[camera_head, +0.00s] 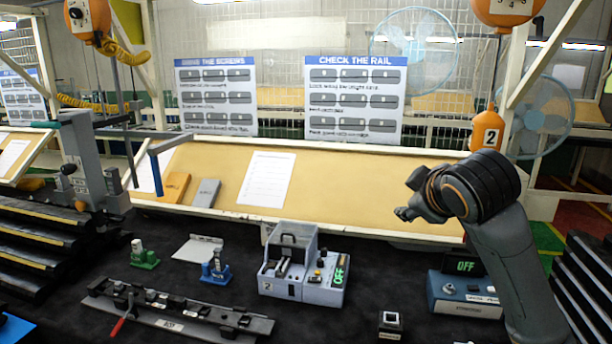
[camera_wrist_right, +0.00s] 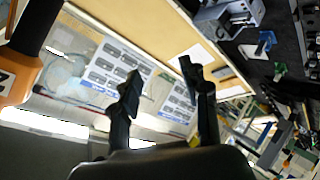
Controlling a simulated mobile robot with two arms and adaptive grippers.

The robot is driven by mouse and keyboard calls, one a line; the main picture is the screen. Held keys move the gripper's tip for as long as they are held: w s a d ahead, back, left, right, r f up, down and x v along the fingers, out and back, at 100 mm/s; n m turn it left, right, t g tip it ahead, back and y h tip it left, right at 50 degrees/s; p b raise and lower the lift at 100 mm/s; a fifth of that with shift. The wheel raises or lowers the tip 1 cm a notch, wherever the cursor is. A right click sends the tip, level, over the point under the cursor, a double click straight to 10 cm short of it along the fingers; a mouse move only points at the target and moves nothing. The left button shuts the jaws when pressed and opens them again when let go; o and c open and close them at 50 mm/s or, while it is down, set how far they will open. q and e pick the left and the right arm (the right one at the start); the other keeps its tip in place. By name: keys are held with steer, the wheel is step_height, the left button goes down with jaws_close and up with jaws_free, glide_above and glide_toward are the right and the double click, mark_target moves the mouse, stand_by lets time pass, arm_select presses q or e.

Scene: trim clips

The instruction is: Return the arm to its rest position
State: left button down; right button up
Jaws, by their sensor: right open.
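My right arm comes in from the lower right in the head view, dark grey with a black wrist. Its gripper (camera_head: 408,196) is raised in front of the tan sloped board (camera_head: 345,205), above the black bench and to the right of the device reading OFF in height only, clear of it. In the right wrist view the two black fingers of the gripper (camera_wrist_right: 160,82) stand apart with nothing between them. My left gripper does not show.
A blue-grey box (camera_head: 462,300) reading OFF sits near my right arm. A long dark rail (camera_head: 170,312) with a red-handled lever lies front left. An orange hanging unit (camera_head: 487,131) is behind my wrist.

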steer(key=s+a+f+m+g, duration=0.1)
steer(key=s+f, duration=0.3)
steer(key=f, duration=0.6)
steer(key=s+f+m+g+y, duration=0.15)
steer(key=s+f, duration=0.35)
steer(key=f, duration=0.5)
steer(key=s+a+f+m+g, duration=0.15)
steer(key=s+f, duration=0.25)
steer(key=f, duration=0.6)
steer(key=s+d+f+m+g, duration=0.1)
steer(key=s+f+g, duration=0.1)
steer(key=s+f, duration=0.45)
steer(key=s+d+f+m+g+h, duration=0.1)
steer(key=s+d+f+m, duration=0.15)
steer(key=s, duration=0.75)
steer(key=s+f+m+g, duration=0.1)
steer(key=s+f+g, duration=0.1)
steer(key=s+f, duration=0.45)
step_height(320, 180, down, 25)
steer(key=s+b, duration=0.1)
steer(key=b, duration=0.2)
steer(key=s+d+f+g+b, duration=0.2)
steer(key=s+d+f+b, duration=0.1)
steer(key=s+f, duration=1.4)
step_height(320, 180, down, 4)
steer(key=shift+s+f+n, duration=0.15)
steer(key=shift+s+n, duration=0.15)
steer(key=shift+n, duration=0.15)
